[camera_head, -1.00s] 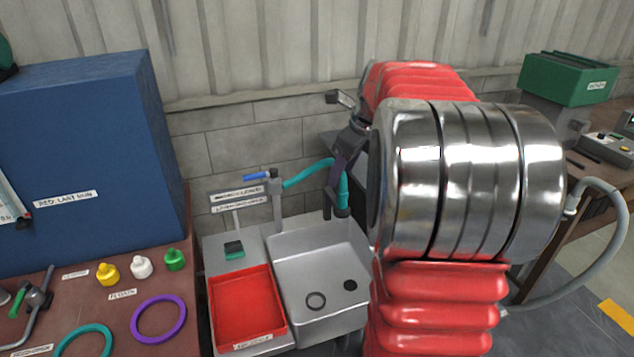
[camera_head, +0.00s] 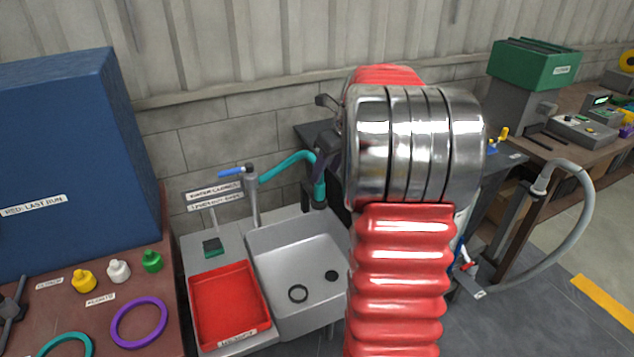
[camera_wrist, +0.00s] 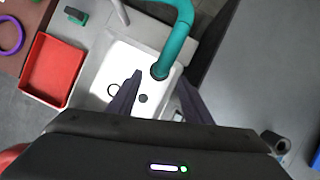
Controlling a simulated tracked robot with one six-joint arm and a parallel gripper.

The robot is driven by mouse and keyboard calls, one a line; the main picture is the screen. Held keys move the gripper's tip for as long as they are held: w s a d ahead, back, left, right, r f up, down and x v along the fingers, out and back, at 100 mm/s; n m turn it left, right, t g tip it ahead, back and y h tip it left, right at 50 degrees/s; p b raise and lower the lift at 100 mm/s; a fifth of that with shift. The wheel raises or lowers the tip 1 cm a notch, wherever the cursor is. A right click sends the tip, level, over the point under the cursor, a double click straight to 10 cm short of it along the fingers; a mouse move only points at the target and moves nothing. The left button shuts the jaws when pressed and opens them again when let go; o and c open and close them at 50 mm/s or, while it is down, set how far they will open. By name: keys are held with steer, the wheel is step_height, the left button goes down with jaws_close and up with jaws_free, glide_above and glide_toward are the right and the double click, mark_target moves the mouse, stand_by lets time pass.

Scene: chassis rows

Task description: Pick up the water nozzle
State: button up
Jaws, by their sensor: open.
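The water nozzle (camera_head: 319,190) is the dark-tipped end of a teal hose that arches from a grey tap post and hangs down over the sink (camera_head: 262,239). In the wrist view the teal nozzle (camera_wrist: 163,66) points down over the white-looking basin. My gripper (camera_wrist: 160,77) is open, with one dark finger to each side of the nozzle's lower end as seen from the wrist. I cannot tell whether either finger touches it. In the head view my gripper is mostly hidden behind my red and silver arm, close to the hose.
A red tray (camera_head: 228,303) sits left of the sink, with a dark and green brush-like block (camera_head: 212,247) behind it. A blue-handled tap (camera_head: 235,171) stands behind the basin. A dark bench surface (camera_wrist: 252,75) lies right of the sink.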

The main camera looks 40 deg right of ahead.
mark_target(322, 180)
steer(key=shift+x, duration=2.1)
steer(key=shift+x, duration=2.6)
steer(key=shift+d, duration=0.15)
steer(key=shift+c, duration=0.3)
jaws_close()
